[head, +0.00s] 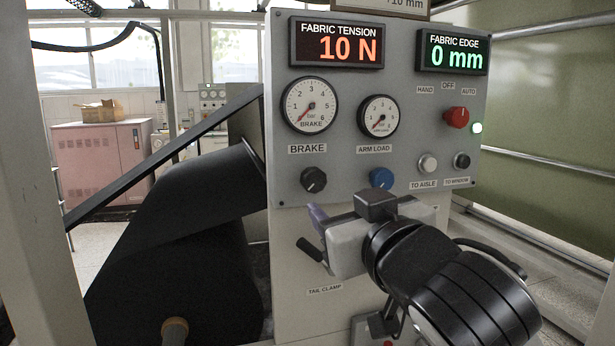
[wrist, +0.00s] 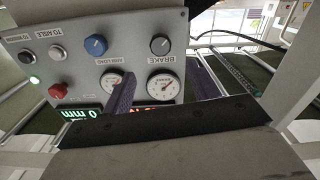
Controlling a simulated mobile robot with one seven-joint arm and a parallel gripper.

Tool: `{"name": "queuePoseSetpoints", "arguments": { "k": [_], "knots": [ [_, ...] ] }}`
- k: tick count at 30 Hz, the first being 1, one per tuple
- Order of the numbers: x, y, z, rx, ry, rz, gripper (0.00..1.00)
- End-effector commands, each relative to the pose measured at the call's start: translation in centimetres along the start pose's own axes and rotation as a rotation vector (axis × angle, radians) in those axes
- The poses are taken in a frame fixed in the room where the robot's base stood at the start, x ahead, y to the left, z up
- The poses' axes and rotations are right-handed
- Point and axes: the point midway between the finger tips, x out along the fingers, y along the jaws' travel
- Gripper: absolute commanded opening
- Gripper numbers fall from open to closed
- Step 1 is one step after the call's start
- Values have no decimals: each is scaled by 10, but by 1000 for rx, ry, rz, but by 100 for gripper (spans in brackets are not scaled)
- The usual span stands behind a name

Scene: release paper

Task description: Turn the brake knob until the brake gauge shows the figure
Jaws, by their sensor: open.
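The black brake knob (head: 313,179) is at the lower left of the grey panel, under the BRAKE label. The brake gauge (head: 310,105) above it has a white dial, and its red needle points to the lower left, near the low end. In the wrist view the panel is upside down, with the brake knob (wrist: 159,44) and brake gauge (wrist: 165,86) right of centre. My gripper (head: 318,218) is in front of the panel, below the brake knob and apart from it. In the wrist view my gripper (wrist: 164,70) has its two purple-grey fingers spread, with nothing between them.
A blue arm load knob (head: 381,178) sits right of the brake knob, below the arm load gauge (head: 379,116). A red selector (head: 456,117) and two buttons are further right. The tension display (head: 337,45) reads 10 N.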

Motion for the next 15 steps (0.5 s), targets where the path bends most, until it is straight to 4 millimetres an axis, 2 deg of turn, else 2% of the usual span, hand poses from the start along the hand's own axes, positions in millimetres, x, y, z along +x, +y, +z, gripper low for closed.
{"name": "queuePoseSetpoints", "arguments": {
  "k": [5,15],
  "knots": [
    [25,0,-1,2,-2,-3,59],
    [97,0,-2,1,0,-2,59]
  ]
}}
